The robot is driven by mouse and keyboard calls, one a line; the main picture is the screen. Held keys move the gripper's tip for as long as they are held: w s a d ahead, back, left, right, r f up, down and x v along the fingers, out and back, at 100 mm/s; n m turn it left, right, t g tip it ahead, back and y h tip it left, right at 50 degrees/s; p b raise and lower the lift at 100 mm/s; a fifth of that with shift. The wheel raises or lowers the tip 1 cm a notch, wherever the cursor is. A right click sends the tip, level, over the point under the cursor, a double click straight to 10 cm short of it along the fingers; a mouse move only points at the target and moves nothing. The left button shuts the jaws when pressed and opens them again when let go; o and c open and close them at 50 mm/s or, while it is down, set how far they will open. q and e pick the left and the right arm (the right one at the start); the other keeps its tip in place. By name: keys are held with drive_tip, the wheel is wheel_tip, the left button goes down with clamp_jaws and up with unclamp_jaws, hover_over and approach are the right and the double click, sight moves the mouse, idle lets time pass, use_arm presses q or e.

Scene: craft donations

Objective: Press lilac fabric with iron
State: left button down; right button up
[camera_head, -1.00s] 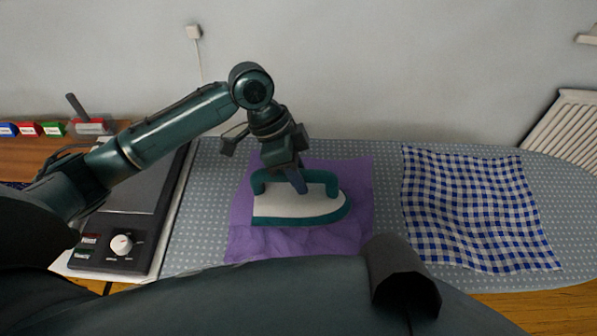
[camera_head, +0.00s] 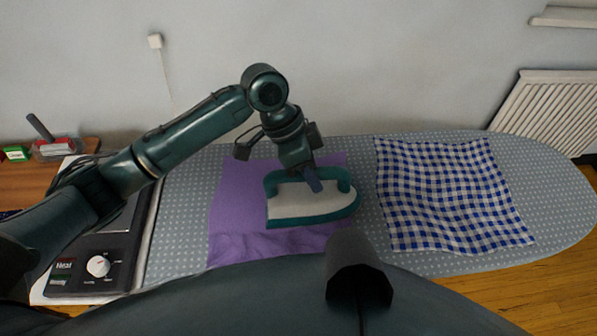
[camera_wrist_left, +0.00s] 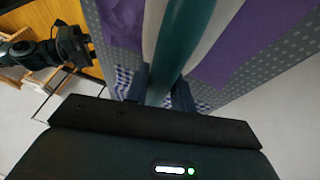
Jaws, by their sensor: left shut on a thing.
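The lilac fabric (camera_head: 232,208) lies on the dotted grey ironing board (camera_head: 180,220), with wrinkles along its near edge. The teal and white iron (camera_head: 308,203) rests flat over the fabric's right part, nose to the right and reaching about the fabric's right edge. My left gripper (camera_head: 314,182) is shut on the iron's teal handle from above. In the left wrist view the handle (camera_wrist_left: 178,50) runs between the fingers, with lilac fabric (camera_wrist_left: 232,50) beside the iron. A dark gripper, apparently my right one (camera_wrist_left: 75,45), shows at the left there; its jaws are unclear.
A blue and white checked cloth (camera_head: 450,195) lies on the board right of the iron. A scale-like device with a white knob (camera_head: 98,266) stands left of the board. A radiator (camera_head: 550,110) is behind at right. The board's right end is bare.

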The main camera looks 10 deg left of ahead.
use_arm(q)
drive_tip(key=shift+w+d+r, duration=0.1)
drive_tip(key=shift+w+d, duration=0.2)
drive_tip(key=shift+d, duration=0.85)
drive_tip(key=shift+w+d+r, duration=0.1)
drive_tip(key=shift+w+d, duration=0.15)
drive_tip(key=shift+d, duration=0.85)
drive_tip(key=shift+w+d, duration=0.3)
drive_tip(key=shift+d, duration=1)
drive_tip(key=shift+f, duration=0.2)
drive_tip(key=shift+r, duration=1.3)
